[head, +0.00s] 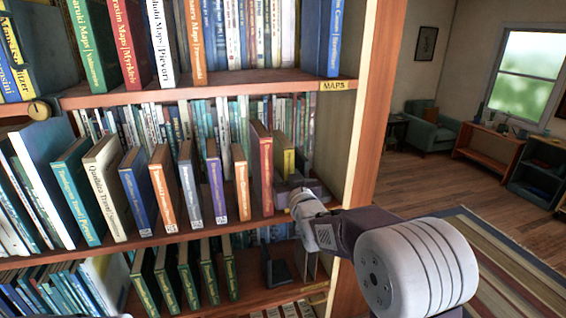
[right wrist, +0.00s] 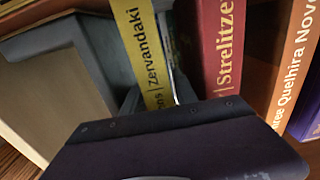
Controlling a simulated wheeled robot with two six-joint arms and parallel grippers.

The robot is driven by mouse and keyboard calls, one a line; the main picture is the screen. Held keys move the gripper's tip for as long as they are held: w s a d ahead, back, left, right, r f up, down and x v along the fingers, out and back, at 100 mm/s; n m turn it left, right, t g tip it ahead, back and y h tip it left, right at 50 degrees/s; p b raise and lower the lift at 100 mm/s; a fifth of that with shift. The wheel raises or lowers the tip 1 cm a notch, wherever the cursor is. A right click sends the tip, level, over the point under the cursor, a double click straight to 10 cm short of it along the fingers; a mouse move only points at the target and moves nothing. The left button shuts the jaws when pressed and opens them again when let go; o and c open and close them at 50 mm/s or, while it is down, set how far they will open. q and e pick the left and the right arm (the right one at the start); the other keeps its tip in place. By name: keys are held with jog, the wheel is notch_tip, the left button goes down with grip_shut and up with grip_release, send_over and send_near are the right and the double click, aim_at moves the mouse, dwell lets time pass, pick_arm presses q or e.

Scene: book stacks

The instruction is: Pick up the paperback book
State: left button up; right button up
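A thin book with a yellow spine (head: 289,163) stands upright at the right end of the middle shelf's front row. Its spine, lettered "Zervandaki", is close up in the right wrist view (right wrist: 143,50). My right gripper (head: 298,188) is at the lower part of this book, very near its spine. Its dark body fills the bottom of the right wrist view and hides the book's lower end. Its fingertips are largely hidden, so I cannot tell whether they touch the book. The frames do not show which book is the paperback.
A red book, "Strelitze" (right wrist: 222,45), stands just right of the yellow one in the right wrist view, then an orange book (right wrist: 297,65). A grey block-like shape (right wrist: 65,85) is at left. The bookcase's side panel (head: 367,110) bounds the shelf. Open floor lies beyond.

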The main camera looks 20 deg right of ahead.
jog(key=shift+w+f, duration=0.15)
jog(key=shift+w, duration=0.6)
jog(key=shift+s+d, duration=0.2)
jog(key=shift+d, duration=0.05)
jog(key=shift+c, duration=0.9)
jog(key=shift+s, duration=0.2)
grip_shut()
jog(key=shift+a, duration=0.15)
jog(key=shift+w, duration=0.15)
